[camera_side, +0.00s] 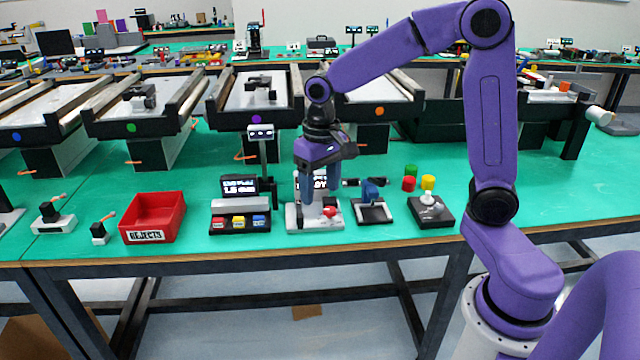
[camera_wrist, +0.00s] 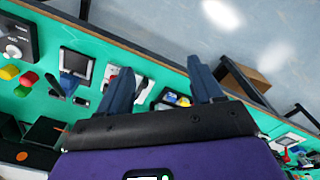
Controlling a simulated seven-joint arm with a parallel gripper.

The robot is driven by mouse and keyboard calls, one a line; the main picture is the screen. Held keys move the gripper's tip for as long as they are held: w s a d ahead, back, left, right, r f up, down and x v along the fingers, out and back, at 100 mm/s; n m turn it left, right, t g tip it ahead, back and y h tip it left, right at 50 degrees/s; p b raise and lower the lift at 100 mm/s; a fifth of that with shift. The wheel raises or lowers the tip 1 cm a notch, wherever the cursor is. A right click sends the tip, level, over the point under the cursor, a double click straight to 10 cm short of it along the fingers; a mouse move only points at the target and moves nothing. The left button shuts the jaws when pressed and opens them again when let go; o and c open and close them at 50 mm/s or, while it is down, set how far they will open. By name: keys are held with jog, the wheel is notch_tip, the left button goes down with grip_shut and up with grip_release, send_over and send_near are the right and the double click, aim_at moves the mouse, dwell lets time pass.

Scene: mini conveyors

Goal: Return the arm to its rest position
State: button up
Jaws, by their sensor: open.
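My gripper (camera_side: 320,188) hangs from my purple arm in the side view, pointing down above a small white station (camera_side: 300,222) with a red button or part (camera_side: 329,211) on it. The gripper hides part of the station and its display. In the wrist view my gripper (camera_wrist: 165,95) shows two dark blue fingers spread apart, with nothing held between them. Whether the fingertips touch the station cannot be told.
A red REJECTS bin (camera_side: 153,217) and a box with coloured buttons (camera_side: 240,222) stand left. A blue-topped device (camera_side: 372,207), a joystick box (camera_side: 431,211) and red, yellow and green cylinders (camera_side: 409,184) stand right. Several conveyors (camera_side: 150,97) line the back.

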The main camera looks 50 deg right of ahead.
jog(key=s+a+n, duration=0.3)
jog(key=s+n, duration=1.1)
jog(key=s, duration=0.9)
jog(key=shift+s+f, duration=0.35)
jog(key=shift+f, duration=0.1)
jog(key=shift+a, duration=0.1)
